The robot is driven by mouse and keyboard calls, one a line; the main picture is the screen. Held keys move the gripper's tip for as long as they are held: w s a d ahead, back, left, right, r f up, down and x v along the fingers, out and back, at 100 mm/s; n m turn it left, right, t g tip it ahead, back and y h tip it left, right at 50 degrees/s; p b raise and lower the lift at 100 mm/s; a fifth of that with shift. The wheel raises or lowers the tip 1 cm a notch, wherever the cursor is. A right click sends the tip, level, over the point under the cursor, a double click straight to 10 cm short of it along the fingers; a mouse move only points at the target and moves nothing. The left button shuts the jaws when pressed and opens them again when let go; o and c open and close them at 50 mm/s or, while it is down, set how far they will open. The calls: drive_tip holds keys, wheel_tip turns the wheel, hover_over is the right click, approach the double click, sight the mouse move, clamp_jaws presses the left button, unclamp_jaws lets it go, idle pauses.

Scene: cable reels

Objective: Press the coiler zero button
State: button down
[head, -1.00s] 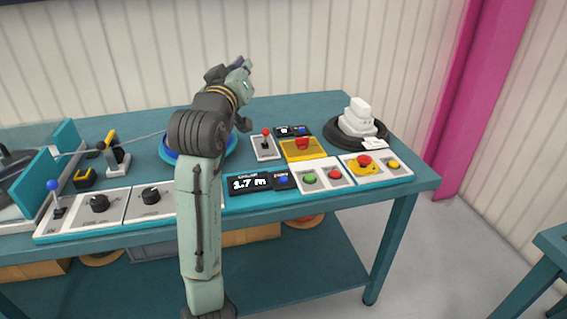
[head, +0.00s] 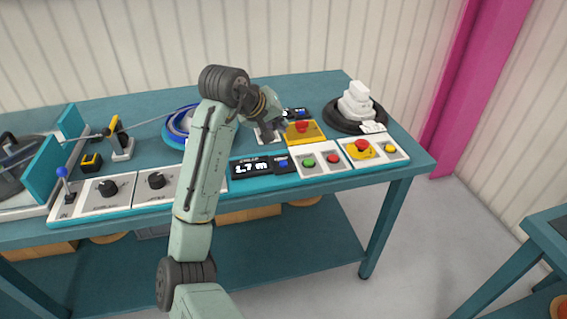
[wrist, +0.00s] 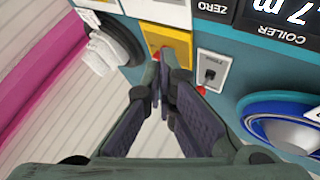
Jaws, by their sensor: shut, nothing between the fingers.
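The coiler display (head: 250,167) reads 1.7 m on the front panel of the teal table. Its blue zero button (head: 283,163) stands at the display's right end. In the wrist view, the coiler display (wrist: 282,16) and the ZERO label (wrist: 213,8) show at the top edge, and the blue button is out of frame. My gripper (head: 269,127) hangs behind the coiler panel, near the small lever. In the wrist view, my gripper (wrist: 161,62) has its fingers together and empty, over the yellow plate, pointing down. It is apart from the zero button.
Green (head: 309,161) and red (head: 333,158) buttons sit right of the zero button. White blocks (head: 359,99) stand on a black reel at the back right.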

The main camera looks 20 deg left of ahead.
drive_tip(key=b, duration=0.6)
hover_over(281, 162)
wheel_tip(281, 162, down, 8)
drive_tip(key=shift+r, duration=0.2)
drive_tip(key=shift+f, duration=0.4)
idle(0.5)
drive_tip(key=shift+f, duration=0.4)
drive_tip(key=shift+f+b, duration=0.35)
drive_tip(key=shift+f, duration=0.15)
idle(0.7)
drive_tip(key=shift+r, duration=0.1)
drive_tip(key=shift+r+p, duration=0.75)
drive_tip(key=shift+p, duration=0.1)
